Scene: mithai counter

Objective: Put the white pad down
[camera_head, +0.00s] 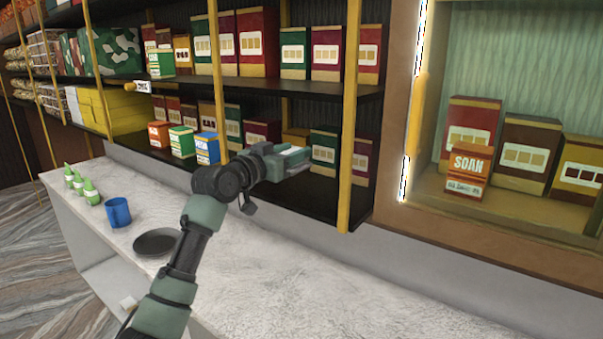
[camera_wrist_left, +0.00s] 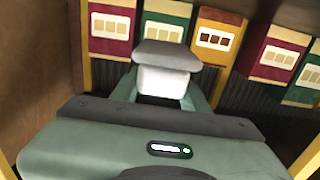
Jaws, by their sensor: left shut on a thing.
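My left gripper (camera_head: 294,160) reaches up from the counter to the middle shelf bay, in front of the boxes. In the left wrist view the gripper (camera_wrist_left: 166,76) is shut on the white pad (camera_wrist_left: 164,82). A grey piece covers the pad's top edge, and the fingers hide its sides. In the head view I cannot clearly separate the pad from the gripper. My right gripper is in neither view.
Green and dark red boxes (camera_head: 325,152) stand behind the gripper. A yellow post (camera_head: 350,110) is close on its right. Below, the pale counter (camera_head: 290,270) has a dark plate (camera_head: 157,242), a blue mug (camera_head: 118,212) and green-topped bottles (camera_head: 90,192); its right part is clear.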

